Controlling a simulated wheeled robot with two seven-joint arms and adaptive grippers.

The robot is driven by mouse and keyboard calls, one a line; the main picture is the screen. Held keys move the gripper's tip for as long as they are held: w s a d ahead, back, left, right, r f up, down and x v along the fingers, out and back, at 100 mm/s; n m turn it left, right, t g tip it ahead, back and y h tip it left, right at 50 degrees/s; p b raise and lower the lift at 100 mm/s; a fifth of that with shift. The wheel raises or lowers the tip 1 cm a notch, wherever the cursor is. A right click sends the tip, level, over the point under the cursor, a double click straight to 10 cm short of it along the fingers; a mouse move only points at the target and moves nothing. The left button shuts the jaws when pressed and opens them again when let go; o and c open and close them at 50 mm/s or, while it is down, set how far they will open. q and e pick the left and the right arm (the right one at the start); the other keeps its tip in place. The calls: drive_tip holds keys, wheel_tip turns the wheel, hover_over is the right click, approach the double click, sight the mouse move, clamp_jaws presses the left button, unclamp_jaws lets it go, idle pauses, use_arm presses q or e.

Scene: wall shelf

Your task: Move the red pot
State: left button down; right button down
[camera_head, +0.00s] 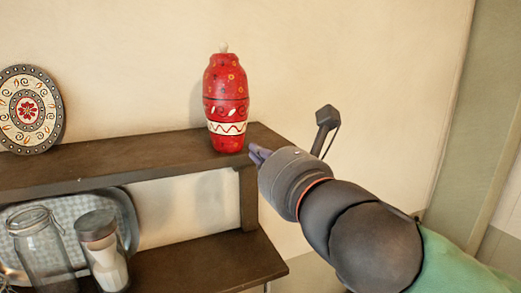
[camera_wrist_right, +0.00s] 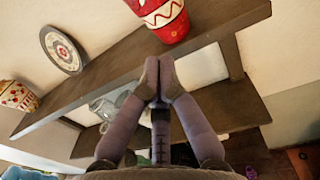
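The red pot (camera_head: 227,88), painted with flowers and a white zigzag band, stands upright near the right end of the upper shelf. Its lower part also shows at the top of the right wrist view (camera_wrist_right: 174,28). My right gripper (camera_head: 257,154) is just right of the pot, near its base and by the shelf end, apart from it. In the right wrist view the fingertips (camera_wrist_right: 159,80) come together with nothing between them. My left gripper is in neither view.
A decorated plate (camera_head: 30,110) leans at the left of the upper shelf (camera_head: 130,153). Below, a glass jar (camera_head: 40,248), a lidded jar (camera_head: 103,252) and a tray (camera_head: 127,213) stand on the lower shelf (camera_head: 215,262). Another patterned pot (camera_wrist_right: 18,96) shows at the wrist view's left.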

sight(232, 132)
drive_tip(key=p+x, duration=0.1)
drive_tip(key=x, duration=1)
